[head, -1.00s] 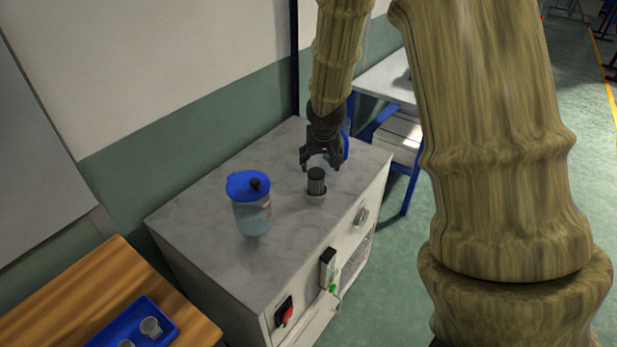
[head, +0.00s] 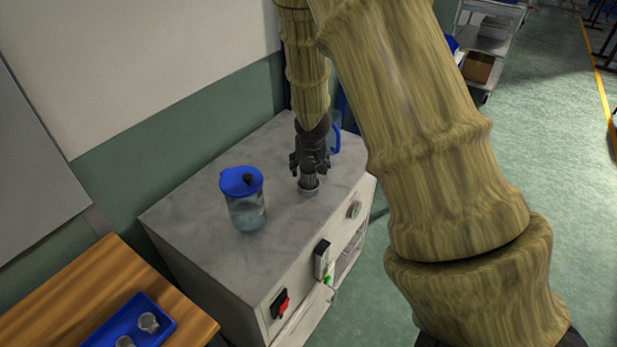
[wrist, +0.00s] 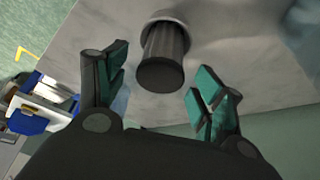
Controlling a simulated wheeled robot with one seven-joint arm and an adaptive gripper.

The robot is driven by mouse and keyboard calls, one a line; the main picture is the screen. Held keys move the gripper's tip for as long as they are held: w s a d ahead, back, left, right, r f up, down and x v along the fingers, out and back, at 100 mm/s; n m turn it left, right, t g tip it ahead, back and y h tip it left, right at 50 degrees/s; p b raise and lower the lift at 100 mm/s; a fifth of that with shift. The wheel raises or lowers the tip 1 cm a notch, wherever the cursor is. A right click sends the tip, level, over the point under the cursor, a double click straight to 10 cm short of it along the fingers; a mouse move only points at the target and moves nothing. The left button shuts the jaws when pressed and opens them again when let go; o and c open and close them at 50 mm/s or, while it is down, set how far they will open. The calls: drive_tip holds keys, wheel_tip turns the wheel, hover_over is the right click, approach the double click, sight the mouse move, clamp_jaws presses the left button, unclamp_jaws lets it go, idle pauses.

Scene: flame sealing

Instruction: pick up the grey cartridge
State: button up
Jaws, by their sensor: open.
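The grey cartridge (head: 309,182) is a dark ribbed cylinder standing upright in a pale round holder (head: 308,191) on the grey marbled cabinet top. In the wrist view the cartridge (wrist: 165,55) shows its dark end towards me, with the pale ring at its far end. My gripper (head: 309,170) is open and points down over the cartridge. In the wrist view the cartridge lies between my two spread fingers (wrist: 160,64), with visible gaps on both sides. In the head view my fingers hide its upper part.
A clear jug with a blue lid (head: 243,198) stands left of the cartridge. The cabinet's front carries a red-and-black switch (head: 279,303) and a black device (head: 321,258). A blue tray (head: 129,322) with small cups lies on a wooden table at lower left. The cabinet's front-left top is clear.

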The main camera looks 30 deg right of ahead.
drive_tip(key=shift+p+x, duration=0.4)
drive_tip(key=shift+x, duration=1.55)
drive_tip(key=shift+a, duration=0.1)
drive_tip(key=shift+c, duration=0.3)
drive_tip(key=c, duration=1)
